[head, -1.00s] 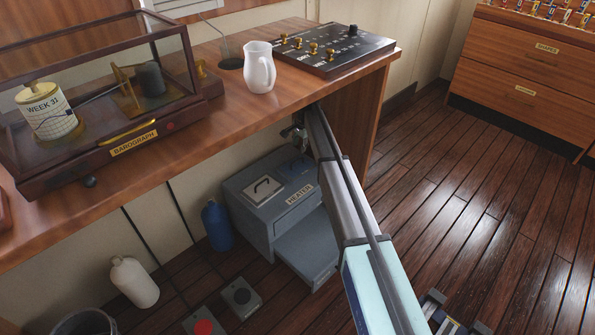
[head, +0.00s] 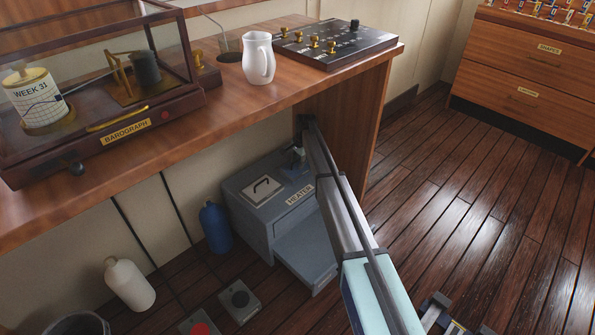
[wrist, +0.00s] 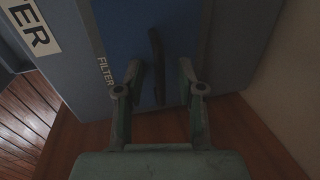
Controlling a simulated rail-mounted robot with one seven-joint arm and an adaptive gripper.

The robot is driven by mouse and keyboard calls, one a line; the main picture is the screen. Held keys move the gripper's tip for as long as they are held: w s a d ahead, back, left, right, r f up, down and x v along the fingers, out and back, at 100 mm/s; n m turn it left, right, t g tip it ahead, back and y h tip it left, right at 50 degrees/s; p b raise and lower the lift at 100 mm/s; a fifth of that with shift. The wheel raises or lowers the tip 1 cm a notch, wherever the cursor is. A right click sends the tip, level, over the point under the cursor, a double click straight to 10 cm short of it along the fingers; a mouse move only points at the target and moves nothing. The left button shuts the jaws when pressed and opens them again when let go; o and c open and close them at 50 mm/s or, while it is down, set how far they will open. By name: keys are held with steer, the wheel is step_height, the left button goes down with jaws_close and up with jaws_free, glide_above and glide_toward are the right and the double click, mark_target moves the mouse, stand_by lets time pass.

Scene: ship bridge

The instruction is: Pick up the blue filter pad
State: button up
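The blue filter pad (wrist: 130,30) lies on top of the grey-blue heater box (head: 245,220), at the end marked FILTER. A dark bar handle (wrist: 157,65) stands up from the pad. My gripper (wrist: 160,70) is open, with one finger on each side of the handle in the wrist view. I cannot tell whether either finger touches it. In the head view my gripper (head: 297,156) is low over the right part of the heater top and hides most of the pad.
A pale panel with a black handle (head: 262,190) is beside the pad on the heater top. The wooden desk (head: 200,125) overhangs the heater, carrying a white jug (head: 258,60) and a barograph case (head: 110,145). A blue bottle (head: 215,228) stands left of the heater.

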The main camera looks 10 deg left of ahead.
steer(key=shift+r, duration=0.1)
jaws_close()
